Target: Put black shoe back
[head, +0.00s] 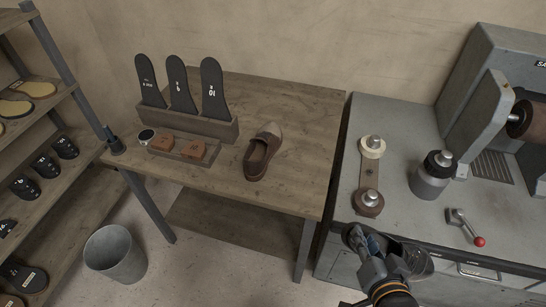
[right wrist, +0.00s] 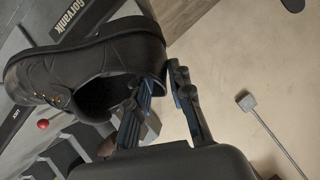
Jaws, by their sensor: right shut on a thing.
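A black shoe (right wrist: 90,65) fills the upper left of the right wrist view, with eyelets and a dark opening. My right gripper (right wrist: 163,85) is shut on its rear collar, one finger inside the opening and the other outside the heel. In the head view the black shoe (head: 419,262) is partly hidden by my right gripper (head: 366,240), held in front of the grey machine's front edge. My left gripper is out of view.
The grey machine (head: 400,125) has rollers, knobs and a red-tipped lever (head: 467,228) near the held shoe. The table holds a rack (head: 190,126) of black insoles and a small tray (head: 172,156). A shelf (head: 60,180) with soles stands left; a bin (head: 115,255) is on the floor.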

